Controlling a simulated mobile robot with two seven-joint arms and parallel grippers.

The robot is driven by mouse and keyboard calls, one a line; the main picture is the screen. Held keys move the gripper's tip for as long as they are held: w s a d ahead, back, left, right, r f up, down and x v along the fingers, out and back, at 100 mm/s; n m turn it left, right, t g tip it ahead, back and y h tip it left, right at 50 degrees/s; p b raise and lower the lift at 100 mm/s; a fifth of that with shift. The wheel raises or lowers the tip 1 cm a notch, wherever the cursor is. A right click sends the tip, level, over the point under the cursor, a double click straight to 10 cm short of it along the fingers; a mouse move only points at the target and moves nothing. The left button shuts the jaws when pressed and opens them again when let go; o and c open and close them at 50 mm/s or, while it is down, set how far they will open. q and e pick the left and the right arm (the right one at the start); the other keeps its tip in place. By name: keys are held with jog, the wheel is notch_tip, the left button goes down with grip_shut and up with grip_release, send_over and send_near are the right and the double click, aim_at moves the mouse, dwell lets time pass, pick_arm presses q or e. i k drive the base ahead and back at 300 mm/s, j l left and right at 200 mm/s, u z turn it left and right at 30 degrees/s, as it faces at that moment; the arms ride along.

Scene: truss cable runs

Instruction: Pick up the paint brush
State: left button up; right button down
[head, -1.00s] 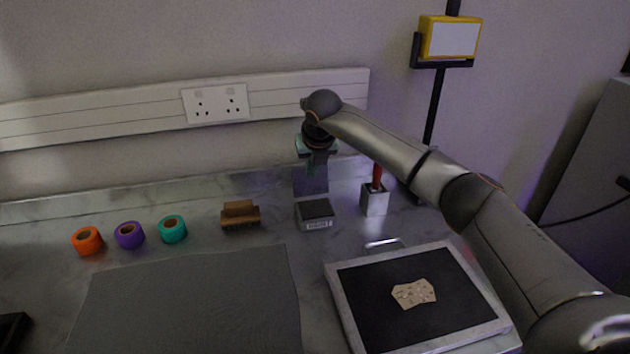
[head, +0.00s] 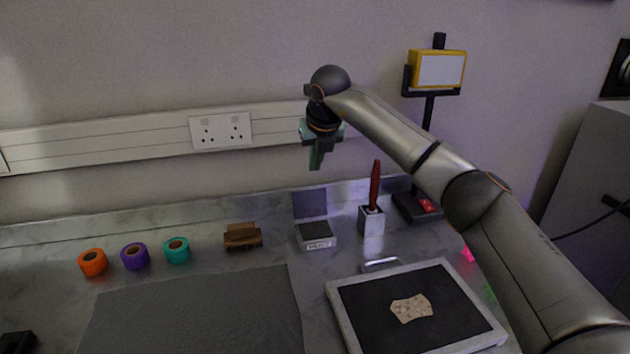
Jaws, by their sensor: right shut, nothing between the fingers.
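A brush-like tool with a dark red handle (head: 375,185) stands upright in a small grey metal block holder (head: 371,220) on the counter. Its lower end is hidden inside the holder; no bristles show. My right gripper (head: 316,163) is shut and empty, pointing down. It is in the air to the left of the red handle and higher in the picture, apart from it. My left gripper is not in view.
A small dark-topped box (head: 316,234) and a brown block-like brush (head: 242,236) lie left of the holder. Orange (head: 93,262), purple (head: 135,256) and teal (head: 176,250) rolls stand further left. A framed black tray (head: 365,310) and a grey mat (head: 200,315) lie in front.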

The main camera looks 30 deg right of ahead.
aim_at(375, 175)
jog(key=k+j, duration=0.2)
jog(key=k, duration=0.3)
jog(key=k+j, duration=0.15)
jog(key=k, duration=0.3)
